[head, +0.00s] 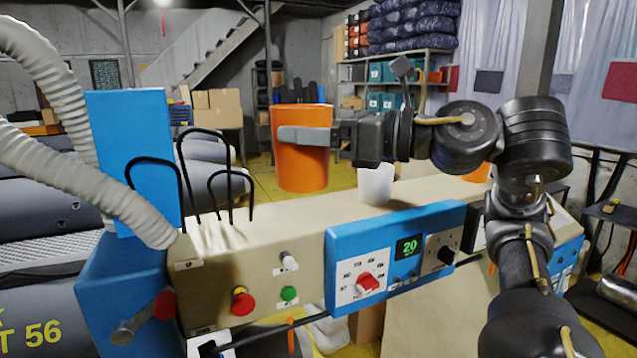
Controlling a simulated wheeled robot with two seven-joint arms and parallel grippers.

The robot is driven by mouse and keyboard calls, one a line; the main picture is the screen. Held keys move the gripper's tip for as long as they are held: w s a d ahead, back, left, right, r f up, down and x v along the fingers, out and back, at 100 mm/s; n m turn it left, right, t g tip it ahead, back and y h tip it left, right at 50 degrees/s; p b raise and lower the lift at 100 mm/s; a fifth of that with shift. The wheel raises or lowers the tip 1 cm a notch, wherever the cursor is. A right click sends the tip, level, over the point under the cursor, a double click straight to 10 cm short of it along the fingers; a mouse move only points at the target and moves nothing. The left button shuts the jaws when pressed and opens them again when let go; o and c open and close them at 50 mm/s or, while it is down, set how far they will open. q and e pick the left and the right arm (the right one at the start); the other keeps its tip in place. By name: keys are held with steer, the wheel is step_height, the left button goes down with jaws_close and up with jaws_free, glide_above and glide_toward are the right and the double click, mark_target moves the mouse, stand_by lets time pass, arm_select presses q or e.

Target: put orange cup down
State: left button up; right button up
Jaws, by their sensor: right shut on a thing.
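The orange cup (302,165) is large and upright in the middle of the head view. My right gripper (305,137) comes in from the right and is shut on the cup, with a grey finger across its front. The cup's base appears close to the top of the beige machine console (400,195); I cannot tell whether it touches. A white cup (376,184) stands on the console just right of the orange one, below my gripper. Part of another orange object (478,172) shows behind my right arm. My left gripper is not in view.
Black wire loops (207,165) and a blue box (133,150) with ribbed hoses stand at the console's left. A blue control panel (395,255) with a red knob is on its front. The console top left of the white cup looks clear.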

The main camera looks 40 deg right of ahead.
steer(key=shift+w+d+f+b, duration=1.15)
steer(key=shift+w+f, duration=0.55)
steer(key=shift+f, duration=0.35)
steer(key=shift+w+d+f+b, duration=1.1)
steer(key=shift+w+f, duration=0.55)
steer(key=shift+f, duration=0.4)
steer(key=shift+w+d+f+b, duration=1)
steer(key=shift+w+d+f, duration=0.3)
steer(key=shift+w+f, duration=0.6)
steer(key=shift+s+f, duration=0.1)
steer(key=shift+s, duration=0.15)
steer(key=shift+a, duration=0.1)
steer(key=shift+f, duration=0.2)
steer(key=o, duration=1)
steer(key=shift+c, duration=0.2)
